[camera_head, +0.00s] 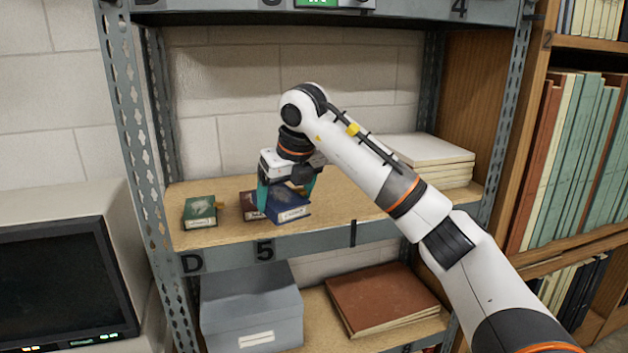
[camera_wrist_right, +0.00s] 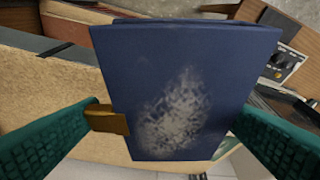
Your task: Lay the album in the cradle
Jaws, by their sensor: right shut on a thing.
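The blue album (camera_head: 292,212) is at the front of the wooden middle shelf, below my right gripper (camera_head: 287,192). In the right wrist view its dark blue cover (camera_wrist_right: 190,75) has a pale worn patch and a brass clasp (camera_wrist_right: 106,119) at its left edge. The green fingers of my right gripper (camera_wrist_right: 182,122) are on both sides of the album and shut on it. I cannot tell whether the album still touches the shelf. My left gripper is out of view. I cannot make out a cradle in either view.
A green book (camera_head: 200,211) lies left on the shelf, and a maroon book (camera_head: 251,205) sits close beside the blue album. A pale stack (camera_head: 430,158) is at the back right. Steel posts (camera_head: 140,140) bound the left side. A grey box (camera_head: 250,308) stands below.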

